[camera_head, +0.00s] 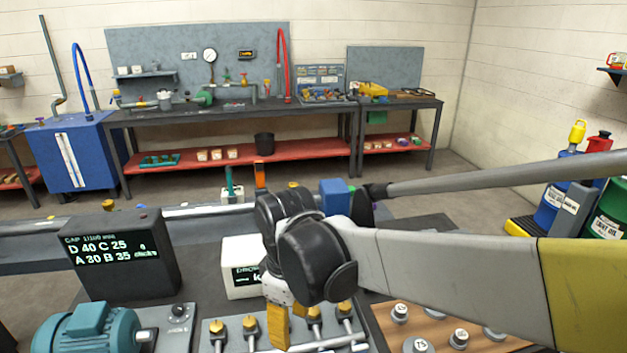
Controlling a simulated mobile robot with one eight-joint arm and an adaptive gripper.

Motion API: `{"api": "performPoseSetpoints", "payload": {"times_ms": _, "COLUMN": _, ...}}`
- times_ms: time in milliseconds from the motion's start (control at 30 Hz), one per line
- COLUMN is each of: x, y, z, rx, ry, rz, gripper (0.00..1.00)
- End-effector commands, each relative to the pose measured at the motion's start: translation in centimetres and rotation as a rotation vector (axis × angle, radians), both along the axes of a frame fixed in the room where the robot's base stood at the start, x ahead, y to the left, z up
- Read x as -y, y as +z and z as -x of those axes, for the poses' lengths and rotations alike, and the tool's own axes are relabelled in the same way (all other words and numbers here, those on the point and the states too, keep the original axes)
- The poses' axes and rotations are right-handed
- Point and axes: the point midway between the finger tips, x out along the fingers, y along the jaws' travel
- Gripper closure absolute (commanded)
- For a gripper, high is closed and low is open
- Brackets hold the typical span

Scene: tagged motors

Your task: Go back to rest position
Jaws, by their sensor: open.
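My arm reaches in from the right edge across the bench, bending at dark, rounded joints near the middle of the camera_head view. My gripper (279,326) hangs below these joints, pointing down, with a yellow finger showing. It is open, and I see nothing held in it. It is over the front of the bench, beside a row of brass-tipped fittings (250,328). The wrist hides part of a white box with a dark display (240,254). A teal motor (90,330) lies at the lower left.
A black display box (120,262) stands at the left. A wooden board (392,326) with several labelled grey weights lies at the lower right, under my arm. A blue block (335,197) is behind the wrist. A workbench (190,115) lines the back wall; drums (552,207) stand at right.

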Motion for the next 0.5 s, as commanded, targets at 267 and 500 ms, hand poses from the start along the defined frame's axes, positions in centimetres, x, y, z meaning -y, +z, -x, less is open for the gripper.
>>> {"api": "performPoseSetpoints", "payload": {"times_ms": 267, "x": 11.4, "y": 3.8, "z": 1.0, "rx": 0.196, "ry": -0.468, "rz": -0.130, "gripper": 0.50}}
{"api": "performPoseSetpoints", "payload": {"times_ms": 500, "x": 20.4, "y": 4.6, "z": 4.0, "rx": 0.397, "ry": -0.905, "rz": -0.273, "gripper": 0.50}}
